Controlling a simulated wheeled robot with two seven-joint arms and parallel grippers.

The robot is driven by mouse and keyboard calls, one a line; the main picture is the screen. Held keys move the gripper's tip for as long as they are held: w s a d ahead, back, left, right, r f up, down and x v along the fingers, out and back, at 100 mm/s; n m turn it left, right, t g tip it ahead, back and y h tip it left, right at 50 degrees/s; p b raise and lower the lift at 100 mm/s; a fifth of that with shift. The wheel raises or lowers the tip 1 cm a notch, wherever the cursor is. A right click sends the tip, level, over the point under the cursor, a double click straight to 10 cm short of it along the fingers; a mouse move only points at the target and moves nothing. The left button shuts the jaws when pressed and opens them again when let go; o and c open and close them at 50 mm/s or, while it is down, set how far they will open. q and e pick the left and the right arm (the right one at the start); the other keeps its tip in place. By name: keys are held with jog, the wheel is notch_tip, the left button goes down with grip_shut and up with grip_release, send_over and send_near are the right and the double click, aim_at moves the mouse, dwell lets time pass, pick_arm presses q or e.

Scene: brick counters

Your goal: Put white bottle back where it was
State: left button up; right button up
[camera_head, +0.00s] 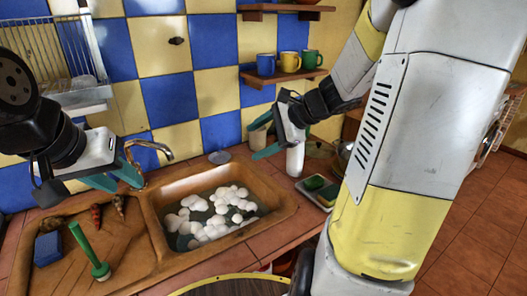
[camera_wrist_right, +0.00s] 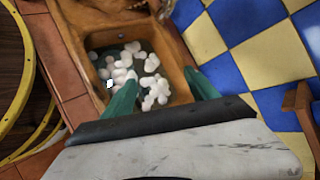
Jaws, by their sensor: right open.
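The white bottle (camera_head: 295,160) stands upright on the counter just right of the sink in the head view. Its top is hidden behind my right gripper's body. My right gripper (camera_head: 259,138) is open and empty, its teal fingers apart and pointing left over the sink's back right corner, away from the bottle. In the right wrist view the fingers (camera_wrist_right: 163,95) are spread with only the sink beyond them; I see no bottle there. My left gripper (camera_head: 131,189) is at the left above the sink's back edge, its fingertips apart with nothing visible between them.
The sink (camera_head: 283,205) holds several white rounded pieces. A faucet (camera_head: 150,146) rises behind it. A dish with sponges (camera_head: 318,188) sits near the bottle. Mugs (camera_head: 290,62) stand on a shelf above.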

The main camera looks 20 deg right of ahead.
jog(key=s+r+n+h, duration=0.2)
jog(key=s+n+h, duration=0.1)
jog(key=s+n, duration=0.5)
jog(key=s+a+r+n+h, duration=0.1)
jog(key=s+r+n+h, duration=0.1)
jog(key=s+n, duration=0.6)
jog(key=shift+s+r+h, duration=0.3)
jog(key=shift+s+h, duration=0.2)
jog(key=shift+s, duration=0.15)
